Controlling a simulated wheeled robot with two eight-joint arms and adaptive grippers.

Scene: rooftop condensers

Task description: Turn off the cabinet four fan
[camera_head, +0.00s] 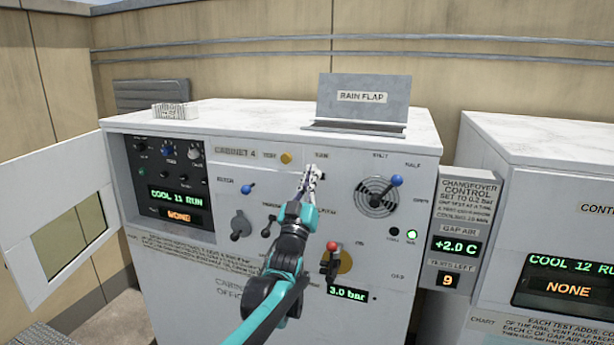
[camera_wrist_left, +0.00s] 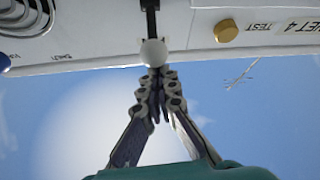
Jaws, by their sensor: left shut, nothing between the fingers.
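Cabinet four (camera_head: 185,285) is a white box labelled CABINET 4, with a panel of knobs and levers. My left gripper (camera_head: 314,172) is shut and empty in front of the upper middle of this panel. In the left wrist view, its closed fingertips (camera_wrist_left: 155,72) are at a white ball knob (camera_wrist_left: 153,52) on a black lever; I cannot tell whether they touch. The gripper mostly hides this lever in the head view. A round grille (camera_head: 372,205) with a blue-knobbed lever (camera_head: 396,181) is to the right. The display (camera_head: 177,196) reads COOL 11 RUN. My right gripper is not in view.
A yellow TEST button (camera_head: 286,158), a red-knobbed lever (camera_head: 332,247) and a blue-knobbed lever (camera_head: 247,189) surround my arm. The open door (camera_head: 30,180) stands at the left. A raised rain flap (camera_head: 362,90) is on top. A changeover control box (camera_head: 468,190) and another cabinet (camera_head: 540,160) are right.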

